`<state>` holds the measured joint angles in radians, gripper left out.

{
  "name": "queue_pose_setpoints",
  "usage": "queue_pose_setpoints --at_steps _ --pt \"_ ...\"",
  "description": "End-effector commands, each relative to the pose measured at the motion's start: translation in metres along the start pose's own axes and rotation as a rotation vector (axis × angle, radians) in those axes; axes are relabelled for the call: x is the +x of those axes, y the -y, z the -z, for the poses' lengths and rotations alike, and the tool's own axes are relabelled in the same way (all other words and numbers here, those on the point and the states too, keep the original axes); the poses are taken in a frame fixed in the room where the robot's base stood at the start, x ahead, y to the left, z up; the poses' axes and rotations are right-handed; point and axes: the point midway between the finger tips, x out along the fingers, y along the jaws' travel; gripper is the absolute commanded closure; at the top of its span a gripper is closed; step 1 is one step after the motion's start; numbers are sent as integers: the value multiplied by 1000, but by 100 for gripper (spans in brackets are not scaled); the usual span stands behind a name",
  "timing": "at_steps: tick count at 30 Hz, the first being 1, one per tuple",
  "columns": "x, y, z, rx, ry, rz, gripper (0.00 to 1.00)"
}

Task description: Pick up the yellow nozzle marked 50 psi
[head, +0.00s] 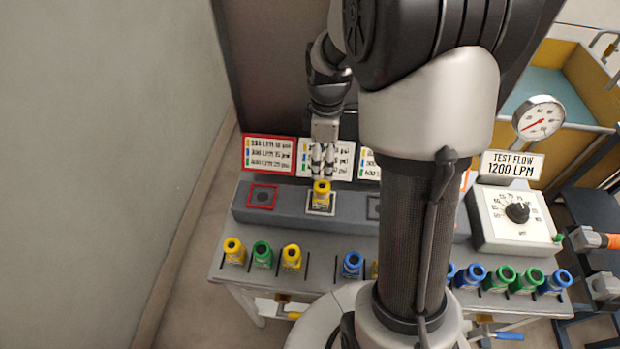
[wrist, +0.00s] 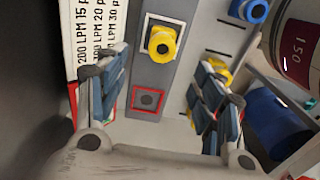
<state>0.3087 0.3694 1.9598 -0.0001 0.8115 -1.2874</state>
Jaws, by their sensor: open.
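A yellow nozzle (head: 321,193) stands on a white-outlined square of the grey raised ledge. It also shows in the wrist view (wrist: 161,43), seen from above. More yellow nozzles stand in the front row: one at the left end (head: 233,249), another (head: 291,256) past a green one, and one partly hidden by my arm. No psi marking on any nozzle is readable. My gripper (head: 322,160) hangs above and behind the ledge nozzle in the head view. In the wrist view my gripper (wrist: 165,80) is open, nothing between its fingers, which partly cover a front-row yellow nozzle (wrist: 218,69).
A red-outlined square (wrist: 148,98) on the ledge is empty. Label cards (head: 268,152) stand behind the ledge. Green (head: 262,253) and blue (head: 352,263) nozzles share the front row. A dial box (head: 515,215) and gauge (head: 539,117) are at right; my arm hides the middle.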

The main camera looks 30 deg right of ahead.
Motion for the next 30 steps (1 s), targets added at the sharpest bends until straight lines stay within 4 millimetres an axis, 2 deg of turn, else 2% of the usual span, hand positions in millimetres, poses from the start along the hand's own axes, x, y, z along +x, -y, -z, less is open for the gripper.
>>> queue_pose_setpoints --at_steps 1,3,12,22,30 --pt "16 2 0 0 2 6 38" --pt "32 2 0 1 2 6 38" --pt "91 2 0 2 1 4 38" --pt "111 2 1 2 0 2 38" --pt "151 4 2 2 1 4 38"
